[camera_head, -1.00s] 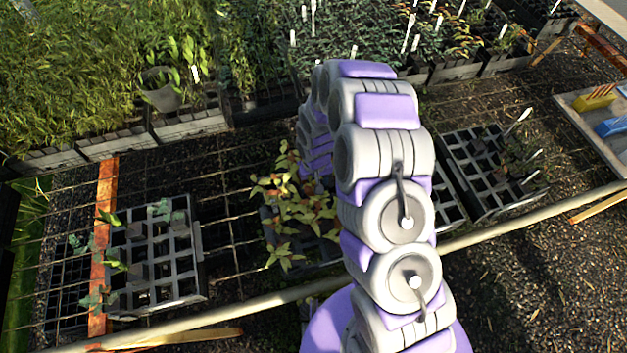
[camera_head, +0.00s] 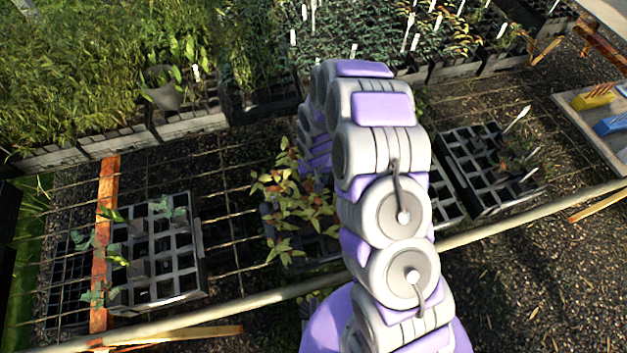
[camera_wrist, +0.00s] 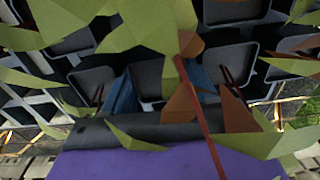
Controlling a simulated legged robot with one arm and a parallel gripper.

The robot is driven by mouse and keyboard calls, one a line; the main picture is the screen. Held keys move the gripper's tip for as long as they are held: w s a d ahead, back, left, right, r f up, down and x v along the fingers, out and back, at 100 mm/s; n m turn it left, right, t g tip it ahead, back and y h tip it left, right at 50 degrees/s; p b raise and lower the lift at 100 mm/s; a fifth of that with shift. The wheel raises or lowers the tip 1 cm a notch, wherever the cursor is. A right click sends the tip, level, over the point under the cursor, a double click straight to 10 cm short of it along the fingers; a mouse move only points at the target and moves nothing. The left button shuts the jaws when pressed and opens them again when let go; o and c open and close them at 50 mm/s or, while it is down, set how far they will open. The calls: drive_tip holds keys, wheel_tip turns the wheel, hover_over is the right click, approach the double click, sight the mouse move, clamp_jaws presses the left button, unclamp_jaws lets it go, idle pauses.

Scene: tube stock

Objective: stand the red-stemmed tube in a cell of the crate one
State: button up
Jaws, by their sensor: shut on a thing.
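In the wrist view my gripper (camera_wrist: 163,90) has its two blue fingers pointing into a dark cell tray, partly covered by leaves. A red stem (camera_wrist: 207,130) with olive and rust leaves rises close to the camera across the gripper. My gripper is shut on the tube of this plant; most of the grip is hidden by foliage. Dark square cells (camera_wrist: 92,80) lie behind and beside the fingers. In the head view my gripper is hidden behind my arm. I cannot tell which crate is crate one.
In the head view a grey crate (camera_head: 188,262) with small seedlings stands at left. Plants with yellow and red leaves (camera_head: 300,205) stand in the middle, left of my arm. Another crate (camera_head: 470,190) is at right. A pale pole (camera_head: 275,297) crosses in front.

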drive_tip(key=shift+s+d+f, duration=0.1)
drive_tip(key=shift+s+f, duration=0.25)
drive_tip(key=shift+f, duration=0.05)
drive_tip(key=o, duration=1.6)
drive_tip(key=shift+s+f, duration=0.15)
drive_tip(key=shift+s, duration=0.1)
drive_tip(key=shift+w+r, duration=0.15)
drive_tip(key=shift+r, duration=0.3)
drive_tip(key=r, duration=0.5)
drive_tip(key=r+p, duration=0.1)
drive_tip(key=r, duration=0.5)
drive_tip(key=w+r+p, duration=0.1)
drive_tip(key=r, duration=0.5)
drive_tip(key=shift+r, duration=0.25)
